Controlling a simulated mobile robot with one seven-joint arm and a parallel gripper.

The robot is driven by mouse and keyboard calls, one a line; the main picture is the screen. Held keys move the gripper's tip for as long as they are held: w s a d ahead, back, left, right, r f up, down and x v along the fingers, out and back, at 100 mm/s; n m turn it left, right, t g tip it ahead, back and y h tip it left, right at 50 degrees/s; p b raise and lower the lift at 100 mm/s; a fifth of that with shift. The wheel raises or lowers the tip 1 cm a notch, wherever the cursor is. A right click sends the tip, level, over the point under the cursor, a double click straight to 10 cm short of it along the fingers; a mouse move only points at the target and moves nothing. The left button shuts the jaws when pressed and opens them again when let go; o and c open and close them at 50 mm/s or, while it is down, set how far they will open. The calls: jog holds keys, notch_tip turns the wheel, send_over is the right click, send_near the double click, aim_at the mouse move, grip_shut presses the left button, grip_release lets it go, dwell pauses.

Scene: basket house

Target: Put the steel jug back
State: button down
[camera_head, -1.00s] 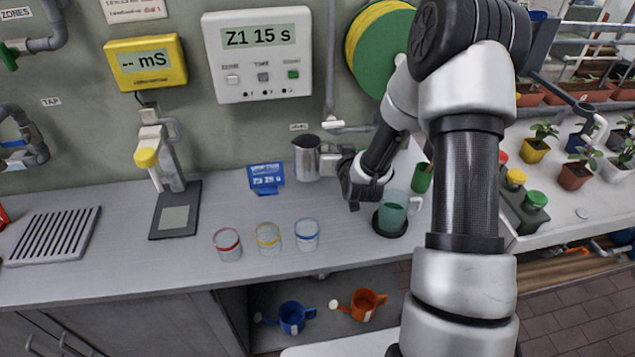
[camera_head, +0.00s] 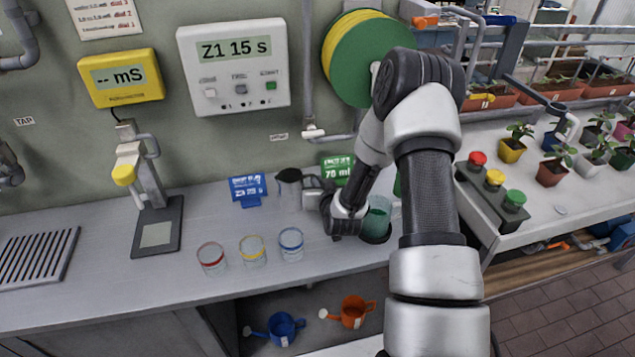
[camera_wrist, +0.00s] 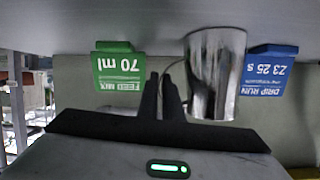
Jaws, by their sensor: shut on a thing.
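The steel jug (camera_head: 289,190) is at the back of the grey counter, just right of the blue card, and looks upright. In the wrist view, which is upside down, its shiny body (camera_wrist: 217,72) stands between the two cards. My gripper (camera_head: 318,192) is to the right of the jug, with its fingers (camera_wrist: 166,85) closed on the handle side. The handle is mostly hidden by the fingers. The jug's base is at or very near the counter; I cannot tell whether it touches.
The blue card (camera_head: 247,188) and green card (camera_head: 338,168) flank the jug. A green translucent cup (camera_head: 377,222) stands close to my wrist. Three banded glasses, red (camera_head: 211,260), yellow (camera_head: 252,251) and blue (camera_head: 290,245), stand in front. Counter between scale (camera_head: 157,232) and glasses is clear.

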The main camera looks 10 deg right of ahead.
jog(key=c, duration=1.9)
grip_release()
